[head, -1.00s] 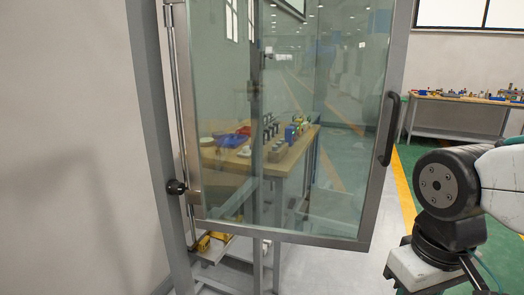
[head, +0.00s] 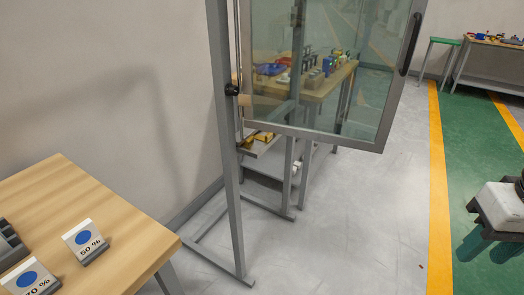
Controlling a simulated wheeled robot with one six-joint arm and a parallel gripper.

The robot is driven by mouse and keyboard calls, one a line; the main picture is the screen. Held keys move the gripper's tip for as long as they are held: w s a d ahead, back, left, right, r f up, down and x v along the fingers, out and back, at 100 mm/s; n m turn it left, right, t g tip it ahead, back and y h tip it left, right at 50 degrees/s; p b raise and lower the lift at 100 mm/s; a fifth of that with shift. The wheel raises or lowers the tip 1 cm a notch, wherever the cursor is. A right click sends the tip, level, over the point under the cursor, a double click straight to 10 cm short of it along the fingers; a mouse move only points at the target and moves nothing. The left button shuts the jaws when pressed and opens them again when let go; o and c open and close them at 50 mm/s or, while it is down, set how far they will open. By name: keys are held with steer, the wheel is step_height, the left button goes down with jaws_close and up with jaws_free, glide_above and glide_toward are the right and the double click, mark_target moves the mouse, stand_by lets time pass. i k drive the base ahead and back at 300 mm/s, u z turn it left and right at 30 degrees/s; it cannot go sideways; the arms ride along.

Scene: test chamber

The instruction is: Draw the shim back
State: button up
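I cannot make out a shim in the head view. A glass door (head: 325,65) in a grey metal frame stands open in the middle, with a black handle (head: 410,45) on its right edge. A black knob (head: 232,89) sits on the upright post on the hinge side. Yellow items (head: 258,138) lie on a low shelf behind the post; they are too small to tell apart. My gripper is out of view.
A wooden table (head: 110,200) at lower left bears a 50 % sign (head: 86,241) and a 70 % sign (head: 30,277). Behind the glass is a workbench with small parts. A bench (head: 490,46) and green stool (head: 445,42) stand far right. Grey floor (head: 350,225) is open centre right.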

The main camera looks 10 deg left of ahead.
mark_target(248, 143)
steer(key=u, duration=0.5)
steer(key=i, duration=1.3)
steer(key=u, duration=0.25)
